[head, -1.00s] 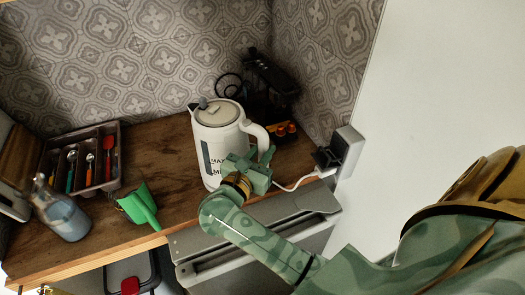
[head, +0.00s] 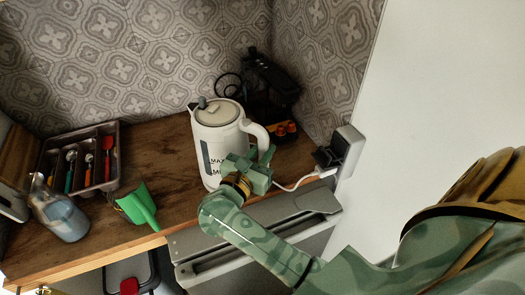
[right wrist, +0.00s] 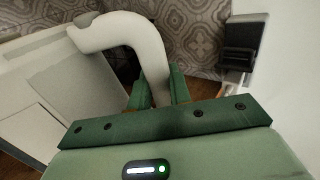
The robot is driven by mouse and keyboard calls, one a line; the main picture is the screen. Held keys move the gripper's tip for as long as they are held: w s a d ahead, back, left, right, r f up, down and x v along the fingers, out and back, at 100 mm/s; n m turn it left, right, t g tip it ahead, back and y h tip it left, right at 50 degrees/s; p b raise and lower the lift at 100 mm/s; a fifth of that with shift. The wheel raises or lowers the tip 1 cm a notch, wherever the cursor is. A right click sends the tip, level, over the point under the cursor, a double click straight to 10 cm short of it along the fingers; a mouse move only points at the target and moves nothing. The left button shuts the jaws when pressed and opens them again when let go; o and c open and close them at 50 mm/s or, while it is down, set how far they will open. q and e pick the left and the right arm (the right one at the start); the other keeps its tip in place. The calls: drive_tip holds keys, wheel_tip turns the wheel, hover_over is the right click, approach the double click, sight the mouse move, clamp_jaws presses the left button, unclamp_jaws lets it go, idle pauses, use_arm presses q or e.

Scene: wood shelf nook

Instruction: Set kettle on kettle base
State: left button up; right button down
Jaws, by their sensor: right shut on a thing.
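The white kettle (head: 217,135) stands upright near the front edge of the wooden counter, spout to the left and handle to the right. It fills the left of the right wrist view (right wrist: 60,95). My right gripper (head: 260,163) is shut on the kettle's white handle (right wrist: 150,60), with one finger on each side of it. The underside of the kettle is partly hidden by my gripper, and I cannot tell whether it touches the counter or a base. No kettle base is clearly visible; a white cord (head: 292,186) runs out to the right beside the kettle. My left gripper is not in view.
A black machine (head: 268,85) stands behind the kettle. A wall socket box (head: 347,148) is at right. A cutlery tray (head: 112,174), a bottle (head: 62,215) and a green scoop (head: 138,205) are at left. A grey appliance (head: 270,225) sits below the counter edge.

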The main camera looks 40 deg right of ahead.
drive_tip(key=shift+f+b, duration=0.55)
drive_tip(key=c, duration=1.6)
unclamp_jaws()
drive_tip(key=shift+o, duration=0.2)
drive_tip(key=shift+f, duration=0.1)
